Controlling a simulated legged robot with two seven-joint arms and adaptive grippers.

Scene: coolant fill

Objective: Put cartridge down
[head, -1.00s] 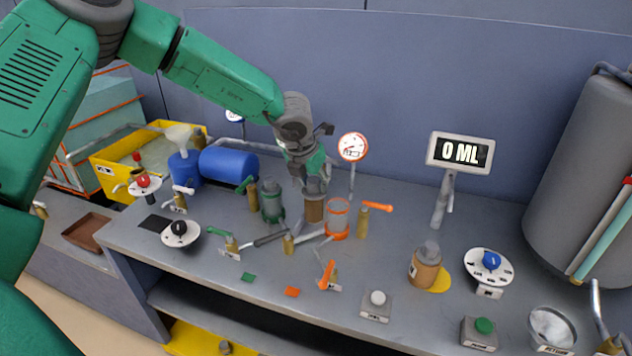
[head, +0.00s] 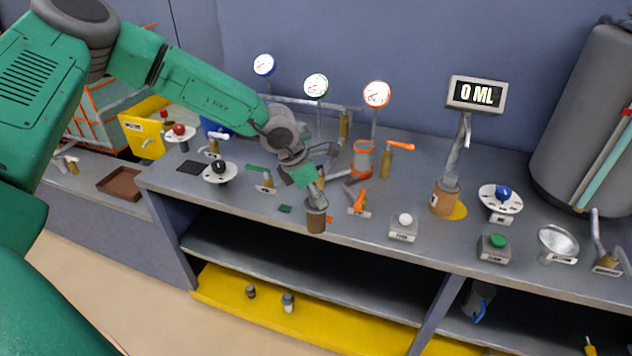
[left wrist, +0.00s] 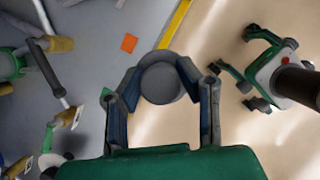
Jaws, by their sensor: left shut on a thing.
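My left gripper (head: 314,192) is shut on the brown cartridge (head: 316,221), which hangs upright at the bench's front edge. In the left wrist view its round grey top (left wrist: 160,82) sits between the two fingers of my left gripper (left wrist: 160,90), over the edge and floor. Whether its bottom touches anything is hidden.
A green square (head: 285,208) and an orange square (left wrist: 130,43) mark the bench top near the front. Below, a yellow bottom shelf (head: 330,316) holds two small items.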

